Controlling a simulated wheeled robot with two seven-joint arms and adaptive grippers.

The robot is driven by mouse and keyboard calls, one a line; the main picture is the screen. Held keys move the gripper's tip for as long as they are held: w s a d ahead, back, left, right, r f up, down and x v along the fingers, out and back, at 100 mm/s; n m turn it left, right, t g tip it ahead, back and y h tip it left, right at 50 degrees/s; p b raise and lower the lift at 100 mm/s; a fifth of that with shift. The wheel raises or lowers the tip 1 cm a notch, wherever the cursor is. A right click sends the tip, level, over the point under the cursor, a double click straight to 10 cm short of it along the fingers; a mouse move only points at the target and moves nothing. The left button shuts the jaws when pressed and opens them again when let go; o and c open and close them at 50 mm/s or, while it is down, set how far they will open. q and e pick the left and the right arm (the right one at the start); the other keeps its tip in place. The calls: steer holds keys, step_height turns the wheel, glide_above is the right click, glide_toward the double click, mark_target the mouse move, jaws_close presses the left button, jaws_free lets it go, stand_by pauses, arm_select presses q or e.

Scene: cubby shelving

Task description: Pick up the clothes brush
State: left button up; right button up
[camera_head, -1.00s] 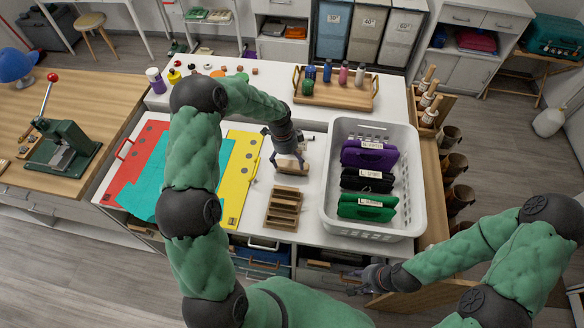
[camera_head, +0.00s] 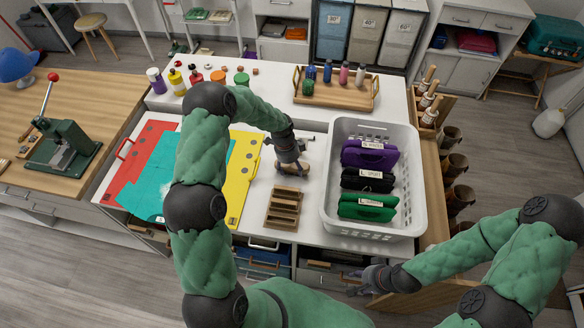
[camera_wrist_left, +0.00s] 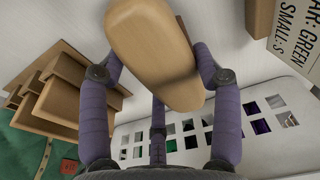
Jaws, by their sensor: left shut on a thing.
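The clothes brush (camera_wrist_left: 152,45), with a pale wooden back and rounded end, fills the upper middle of the left wrist view. My left gripper (camera_wrist_left: 158,72) is shut on it, fingers on both sides. In the head view my left gripper (camera_head: 290,166) is over the white tabletop, between the yellow board and the white basket, and covers most of the brush. I cannot tell how high the brush is above the table. My right gripper (camera_head: 366,281) is low at the table's front edge; its fingers are too small to read.
A slotted wooden rack (camera_head: 283,208) stands just in front of the left gripper. A white basket (camera_head: 412,205) with purple, black and green cases is to its right. A yellow board (camera_head: 240,180) lies to its left. A wooden bottle tray (camera_head: 340,101) is behind.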

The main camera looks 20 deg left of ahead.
mark_target(293, 166)
arm_select(q)
steer(key=shift+r, duration=0.45)
step_height(293, 166, up, 2)
steer(key=shift+r, duration=0.1)
steer(key=w+a+r, duration=0.2)
steer(key=a+r, duration=0.1)
steer(key=a, duration=0.1)
steer(key=w+a+r, duration=0.2)
steer(key=a+r, duration=0.1)
steer(key=a, duration=0.1)
steer(key=w+a+r, duration=0.3)
steer(key=a+r, duration=0.1)
steer(key=shift+w, duration=0.1)
